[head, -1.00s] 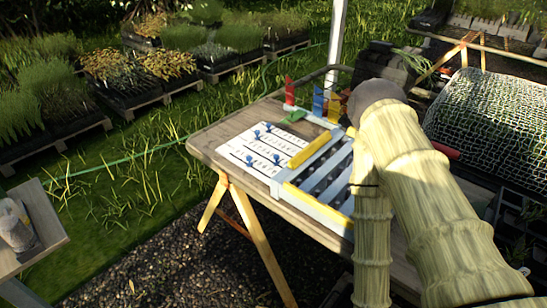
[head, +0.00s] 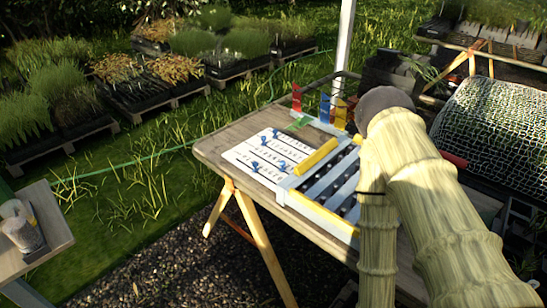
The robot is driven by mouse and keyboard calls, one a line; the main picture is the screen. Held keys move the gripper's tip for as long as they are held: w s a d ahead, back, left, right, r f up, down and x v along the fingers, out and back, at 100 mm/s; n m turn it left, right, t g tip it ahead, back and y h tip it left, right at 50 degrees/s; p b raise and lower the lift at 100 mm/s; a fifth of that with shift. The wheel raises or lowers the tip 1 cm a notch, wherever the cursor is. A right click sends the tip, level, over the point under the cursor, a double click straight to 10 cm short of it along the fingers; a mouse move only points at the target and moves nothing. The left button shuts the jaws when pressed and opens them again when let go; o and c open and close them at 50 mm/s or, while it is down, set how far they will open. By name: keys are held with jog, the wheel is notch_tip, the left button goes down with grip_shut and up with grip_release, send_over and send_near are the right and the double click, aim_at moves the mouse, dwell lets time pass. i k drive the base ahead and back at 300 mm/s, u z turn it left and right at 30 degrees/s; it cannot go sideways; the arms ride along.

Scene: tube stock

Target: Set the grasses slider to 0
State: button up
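A white slider board (head: 240,153) lies at the left end of the wooden table. It has several marked rows, each with a blue knob, such as the far knob (head: 276,132) and the near-left knob (head: 255,167). The knobs stand at different places along their rows. The row labels and numbers are too small to read, so I cannot tell which row is grasses. My arm, in a pale ribbed sleeve, crosses the right side of the view, over the table. My gripper does not show.
Next to the board on the table (head: 222,150) is a pale blue rack with yellow bars (head: 317,157). Red (head: 297,97), blue and yellow upright pieces stand behind it. A second table (head: 48,235) with a clear container is at lower left. Gravel and grass lie between.

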aim_at(282, 162)
jog(key=k, duration=1.2)
jog(key=u, duration=0.05)
jog(key=i, duration=0.75)
jog(key=u, duration=0.2)
